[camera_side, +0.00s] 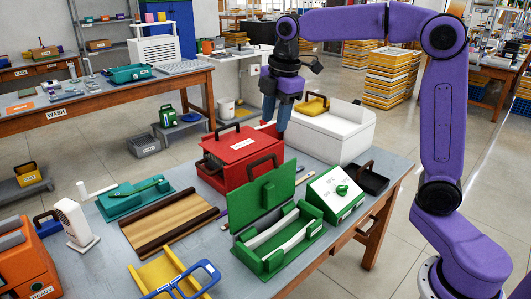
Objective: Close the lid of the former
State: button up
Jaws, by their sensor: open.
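A green box (283,262) with two pale rails inside stands near the front right of the workbench; I take it to be the former. Its flat green lid (283,190) is raised, standing up at the back edge. A green block sticks out from the lid's inner face.
The red box (238,150) with a dark handle stands behind the lid. A white-and-green control box (335,191) and a black tray (370,180) stand to the right. A brown grooved board (165,221) lies left.

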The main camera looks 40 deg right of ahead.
jog(key=w+d+r, duration=0.2)
jog(key=w+d, duration=0.2)
send_near(265, 157)
jog(key=shift+n, duration=0.4)
jog(key=f, duration=0.2)
jog(key=w+f, duration=0.1)
jog(key=f, duration=0.5)
jog(key=shift+w+a, duration=0.15)
jog(key=shift+w, duration=0.05)
grip_shut()
